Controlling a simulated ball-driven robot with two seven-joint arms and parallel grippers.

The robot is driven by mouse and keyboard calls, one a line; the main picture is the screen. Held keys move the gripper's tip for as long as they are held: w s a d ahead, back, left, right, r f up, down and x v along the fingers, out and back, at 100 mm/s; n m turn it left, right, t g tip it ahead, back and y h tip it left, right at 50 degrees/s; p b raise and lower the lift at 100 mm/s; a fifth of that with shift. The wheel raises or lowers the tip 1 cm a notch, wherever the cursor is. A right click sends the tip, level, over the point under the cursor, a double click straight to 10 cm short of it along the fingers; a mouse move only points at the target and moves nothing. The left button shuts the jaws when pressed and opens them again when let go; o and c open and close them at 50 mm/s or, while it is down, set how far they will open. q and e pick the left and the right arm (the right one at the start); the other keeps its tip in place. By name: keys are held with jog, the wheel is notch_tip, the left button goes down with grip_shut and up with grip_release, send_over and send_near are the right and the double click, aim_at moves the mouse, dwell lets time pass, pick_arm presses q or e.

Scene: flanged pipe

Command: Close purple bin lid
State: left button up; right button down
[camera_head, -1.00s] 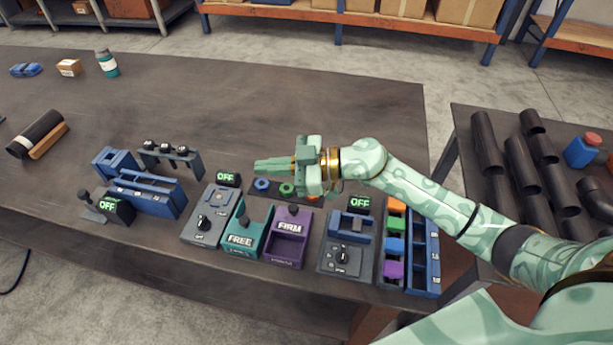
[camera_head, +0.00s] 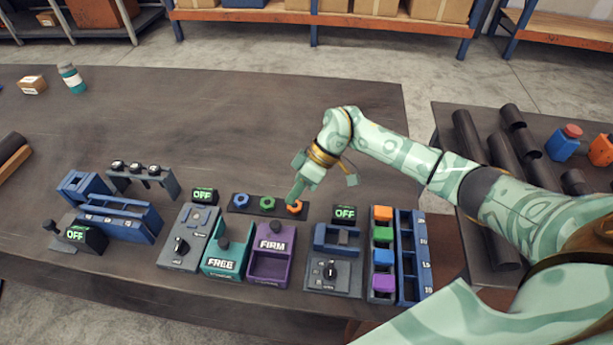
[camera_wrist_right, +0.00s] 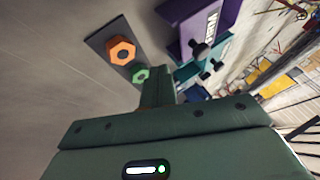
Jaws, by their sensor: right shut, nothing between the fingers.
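The purple bin (camera_head: 268,268) stands near the table's front edge, with an open hollow at its front. Its raised back panel (camera_head: 271,243) reads FIRM; I cannot tell whether that panel is the lid. Purple also shows at the top of the wrist view (camera_wrist_right: 208,22). My right gripper (camera_head: 296,194) is shut and empty, pointing down beside the orange nut, behind and right of the purple bin. Its fingers show in the wrist view (camera_wrist_right: 157,88) near the green nut. I cannot tell whether they touch anything. My left gripper is not in view.
A teal FREE box (camera_head: 226,258) stands left of the purple bin, a grey switch box (camera_head: 334,272) right of it. Behind is a dark strip with blue, green and orange (camera_head: 294,207) nuts. Farther right is a rack (camera_head: 410,255) of coloured blocks.

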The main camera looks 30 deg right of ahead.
aim_at(270, 251)
jog(key=shift+s+a+f+p, duration=0.1)
jog(key=shift+s+a+p, duration=0.1)
jog(key=shift+s+a, duration=0.6)
jog(key=shift+s+a+f+p, duration=0.1)
jog(key=shift+s+a+p, duration=0.1)
jog(key=shift+s+a, duration=0.55)
jog(key=shift+w+a+r, duration=0.1)
jog(key=shift+w+a, duration=0.05)
jog(key=s+a+p, duration=0.1)
jog(key=p, duration=0.1)
jog(key=s+a+p, duration=0.1)
jog(key=s+p, duration=0.1)
jog(key=p, duration=0.1)
jog(key=s+a+p, duration=0.1)
jog(key=s+p, duration=0.1)
jog(key=p, duration=0.1)
jog(key=shift+s+a+r, duration=0.1)
jog(key=shift+a+r, duration=0.15)
jog(key=shift+s+a+f, duration=0.1)
jog(key=shift+f, duration=0.05)
jog(key=shift+s+f, duration=0.1)
jog(key=shift+f, duration=0.15)
